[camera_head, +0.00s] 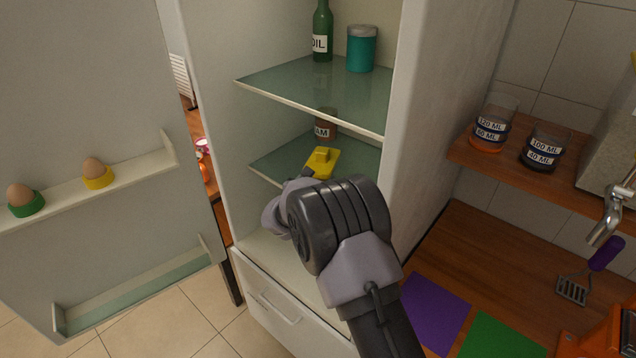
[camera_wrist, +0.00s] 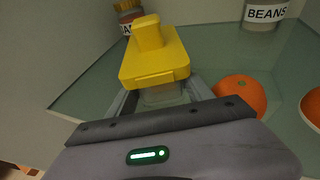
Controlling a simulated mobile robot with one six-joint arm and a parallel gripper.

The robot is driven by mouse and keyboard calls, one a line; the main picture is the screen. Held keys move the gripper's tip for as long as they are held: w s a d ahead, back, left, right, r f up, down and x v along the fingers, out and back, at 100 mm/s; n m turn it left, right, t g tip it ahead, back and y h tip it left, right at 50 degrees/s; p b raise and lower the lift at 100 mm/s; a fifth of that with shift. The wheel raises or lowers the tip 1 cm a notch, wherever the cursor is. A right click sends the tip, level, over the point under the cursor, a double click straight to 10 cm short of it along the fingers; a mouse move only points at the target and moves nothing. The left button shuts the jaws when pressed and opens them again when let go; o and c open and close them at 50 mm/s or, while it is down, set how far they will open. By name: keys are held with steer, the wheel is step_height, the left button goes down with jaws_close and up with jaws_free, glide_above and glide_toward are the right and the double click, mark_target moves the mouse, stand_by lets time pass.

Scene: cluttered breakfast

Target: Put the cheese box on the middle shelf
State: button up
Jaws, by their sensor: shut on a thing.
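The cheese box is a yellow piece with a raised knob (camera_head: 322,162), inside the open fridge at the middle shelf (camera_head: 268,168). In the wrist view the cheese box (camera_wrist: 155,64) is just in front of my gripper, with a pale, see-through part below the yellow lid. My gripper (camera_wrist: 160,92) is shut on it, one finger on each side. In the head view my arm hides most of the gripper and the front of the shelf. The glass middle shelf (camera_wrist: 88,92) lies under the box. I cannot tell whether the box touches it.
A jam jar (camera_head: 325,124) stands behind the box. An orange (camera_wrist: 240,95), part of another orange fruit (camera_wrist: 312,106) and a beans jar (camera_wrist: 265,14) are to its right. The upper shelf (camera_head: 290,88) holds an oil bottle (camera_head: 321,32) and teal tin (camera_head: 361,50).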

steer(key=o, duration=1.3)
steer(key=shift+r, duration=0.25)
steer(key=p+v, duration=0.2)
steer(key=v, duration=0.9)
steer(key=shift+s+a+r+p, duration=0.1)
steer(key=shift+s+p, duration=0.2)
steer(key=shift+s, duration=0.1)
steer(key=shift+a, duration=0.1)
